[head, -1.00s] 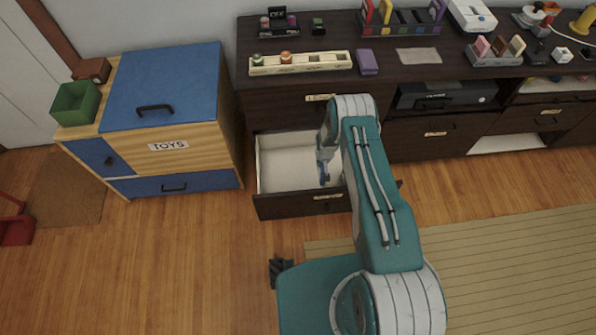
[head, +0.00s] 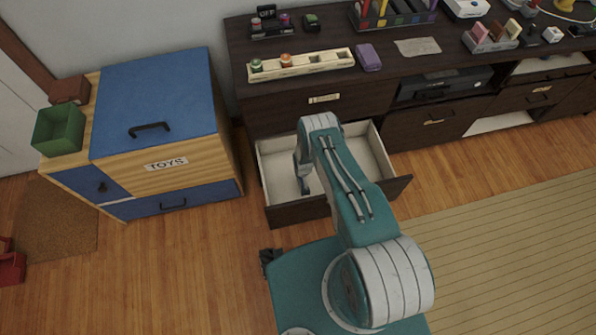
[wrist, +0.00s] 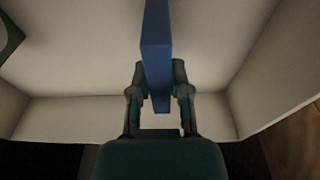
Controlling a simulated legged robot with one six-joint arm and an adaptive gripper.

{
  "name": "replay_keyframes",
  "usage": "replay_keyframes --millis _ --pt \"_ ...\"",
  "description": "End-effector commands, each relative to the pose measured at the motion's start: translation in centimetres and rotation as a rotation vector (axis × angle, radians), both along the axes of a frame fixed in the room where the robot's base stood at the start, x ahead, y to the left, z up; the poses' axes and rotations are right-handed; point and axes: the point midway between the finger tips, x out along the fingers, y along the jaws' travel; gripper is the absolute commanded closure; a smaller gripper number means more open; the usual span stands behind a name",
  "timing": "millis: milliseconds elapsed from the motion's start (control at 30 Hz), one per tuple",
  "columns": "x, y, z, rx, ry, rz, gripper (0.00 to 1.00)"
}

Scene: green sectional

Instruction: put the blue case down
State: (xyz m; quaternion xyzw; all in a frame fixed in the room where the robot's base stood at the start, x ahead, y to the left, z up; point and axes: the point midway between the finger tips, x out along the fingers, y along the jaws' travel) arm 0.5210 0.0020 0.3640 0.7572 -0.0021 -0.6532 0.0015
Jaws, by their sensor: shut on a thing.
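The blue case (wrist: 157,50) is held on edge between the two fingers of my gripper (wrist: 160,92) in the wrist view. It shows as a narrow upright slab pointing away from the gripper. In the head view my gripper (head: 304,183) reaches down inside the open drawer (head: 359,150), towards its left part. My arm hides part of the drawer, and the case is barely visible there. The pale drawer floor (wrist: 85,65) lies beyond the case in the wrist view. I cannot tell whether the case touches it.
A wooden toy chest (head: 165,160) with a blue lid stands left of the drawer, with a green box (head: 60,130) on it. The dark cabinet top (head: 395,60) holds a cream tray (head: 300,64) and a purple block (head: 368,57). A dark, round-marked item (wrist: 8,38) shows at the wrist view's left edge.

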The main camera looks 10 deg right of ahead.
Motion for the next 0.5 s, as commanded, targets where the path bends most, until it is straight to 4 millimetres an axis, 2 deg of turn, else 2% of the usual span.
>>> replay_keyframes --millis 300,333,400,500 --pt "-0.06 -0.08 -0.34 0.001 -0.003 -0.001 1.00" --pt "-0.04 -0.07 -0.38 0.001 -0.003 -0.001 0.71" --pt "-0.03 -0.04 -0.35 0.000 -0.003 -0.001 0.41" --pt "-0.04 -0.03 -0.34 0.000 -0.003 0.000 0.41"
